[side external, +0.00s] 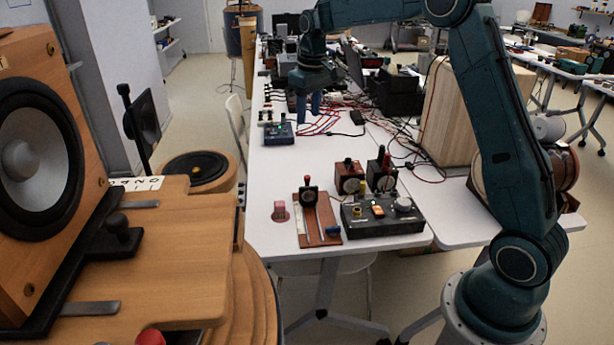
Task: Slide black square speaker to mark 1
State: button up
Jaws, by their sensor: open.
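A small black block with a round pale face and a red knob on top (308,194) stands at the far end of a brown board (331,222) with metal rails, on the white table; it may be the black square speaker. A black square panel with a round face (145,122) stands on the left, beyond the wooden platform, and could also be it. A white strip with dark marks (135,184) lies on that platform; I cannot read a mark 1. My gripper (309,106) is open and empty, fingers down, above the table beyond the brown board.
A big wooden speaker (85,160) fills the left foreground. A dark control box (382,216) and two small knobbed boxes (350,177) (382,172) stand right of the board. A pink block (280,211) is left of it. Red cables (325,122) lie near my gripper.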

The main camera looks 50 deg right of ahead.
jog(key=g, duration=0.1)
send_over(307, 176)
notch_tip(307, 176, down, 10)
jog(key=shift+s+a+f, duration=0.1)
jog(key=shift+f, duration=0.05)
notch_tip(307, 176, down, 14)
jog(key=shift+r, duration=0.2)
dwell(0.4)
grip_shut()
